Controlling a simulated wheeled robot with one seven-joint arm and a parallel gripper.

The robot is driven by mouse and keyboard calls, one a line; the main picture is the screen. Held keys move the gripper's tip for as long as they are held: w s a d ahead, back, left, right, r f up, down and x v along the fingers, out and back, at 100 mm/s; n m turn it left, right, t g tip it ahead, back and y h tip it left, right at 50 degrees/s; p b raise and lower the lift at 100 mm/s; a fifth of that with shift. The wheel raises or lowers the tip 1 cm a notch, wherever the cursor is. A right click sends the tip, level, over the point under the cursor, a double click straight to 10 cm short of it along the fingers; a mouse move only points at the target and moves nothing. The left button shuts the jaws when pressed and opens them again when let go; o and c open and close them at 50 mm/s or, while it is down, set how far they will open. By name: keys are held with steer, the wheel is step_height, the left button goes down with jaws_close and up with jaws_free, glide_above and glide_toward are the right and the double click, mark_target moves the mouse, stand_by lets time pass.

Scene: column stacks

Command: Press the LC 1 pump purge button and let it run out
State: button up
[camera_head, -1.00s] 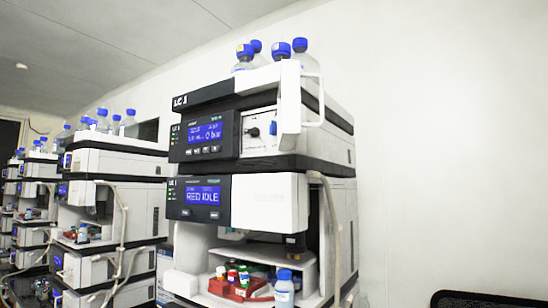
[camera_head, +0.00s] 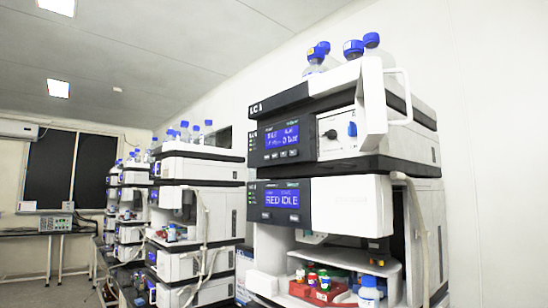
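The LC 1 stack (camera_head: 415,195) stands at the right in the head view. Its upper module, the pump (camera_head: 315,140), has a dark front with a lit blue display (camera_head: 285,138) and a row of small buttons (camera_head: 281,156) below it. The fine print on the buttons is too small to read. A white panel with a black knob (camera_head: 331,134) and a blue knob (camera_head: 352,129) is right of the display. A white door with a handle (camera_head: 400,98) stands open at the pump's right. The module below shows "RED IDLE" (camera_head: 282,199). My gripper is not in view.
Blue-capped bottles (camera_head: 345,55) stand on top of the stack. More stacks (camera_head: 195,200) recede at left. A bench with an instrument (camera_head: 56,223) stands far left.

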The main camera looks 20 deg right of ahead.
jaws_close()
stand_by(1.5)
